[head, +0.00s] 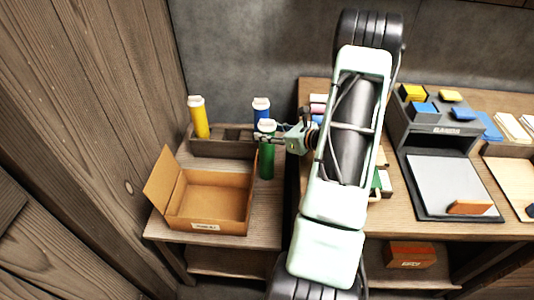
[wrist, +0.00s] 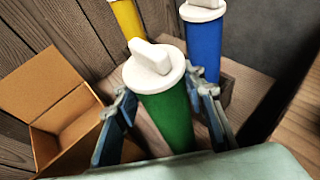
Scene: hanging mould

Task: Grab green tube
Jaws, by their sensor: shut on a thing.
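The green tube (head: 267,160) has a white cap and stands roughly upright in front of the rack, beside the cardboard box. In the wrist view the green tube (wrist: 168,115) is between the two fingers of my gripper (wrist: 163,112). My gripper (head: 268,138) is shut on the tube just below its cap. The tube's lower end shows in the head view in front of the rack's right part; I cannot tell whether it touches anything.
A yellow tube (head: 200,120) and a blue tube (head: 261,108) stand in the wooden rack (head: 207,147). An open cardboard box (head: 208,200) sits in front. To the right is a workbench with a grey organiser (head: 433,136) and a board (head: 452,185).

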